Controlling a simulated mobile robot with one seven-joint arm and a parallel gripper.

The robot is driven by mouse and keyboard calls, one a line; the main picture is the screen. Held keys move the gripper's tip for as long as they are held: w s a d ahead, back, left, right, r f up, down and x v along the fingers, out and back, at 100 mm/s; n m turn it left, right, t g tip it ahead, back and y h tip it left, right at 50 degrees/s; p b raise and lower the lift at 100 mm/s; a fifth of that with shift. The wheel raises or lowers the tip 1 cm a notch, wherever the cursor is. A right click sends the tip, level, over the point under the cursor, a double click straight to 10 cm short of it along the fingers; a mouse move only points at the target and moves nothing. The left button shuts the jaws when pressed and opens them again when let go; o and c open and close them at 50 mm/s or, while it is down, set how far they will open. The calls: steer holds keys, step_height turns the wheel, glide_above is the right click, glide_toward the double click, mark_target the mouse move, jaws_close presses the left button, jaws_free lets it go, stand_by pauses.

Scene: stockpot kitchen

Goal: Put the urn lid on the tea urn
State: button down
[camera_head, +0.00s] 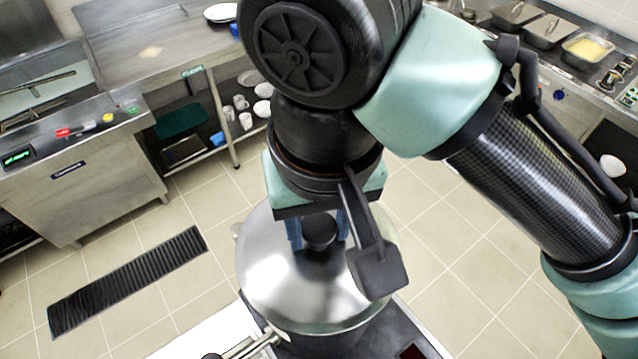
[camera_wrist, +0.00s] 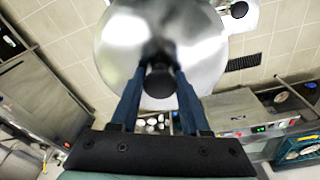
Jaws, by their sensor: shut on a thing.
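The urn lid (camera_head: 285,285) is a shiny silver dome with a black knob (camera_head: 320,231). My gripper (camera_head: 319,240) points down with its blue fingers shut on the knob; the wrist view also shows the fingers (camera_wrist: 158,72) on either side of it. The lid fills the upper middle of the wrist view (camera_wrist: 125,40). In the head view the tea urn (camera_head: 335,340) shows as a metal body directly below the lid, mostly hidden by it. The lid looks roughly level over the urn; I cannot tell whether its rim touches all round.
A grey-and-white surface (camera_head: 213,334) surrounds the urn at the bottom. Metal tongs or handles (camera_head: 250,345) lie close to its left. A black ribbed mat (camera_head: 128,280) lies on the tiled floor. Steel counters (camera_head: 85,185) stand at left and back; food pans (camera_head: 587,50) are at upper right.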

steer(key=shift+c, duration=1.5)
jaws_free()
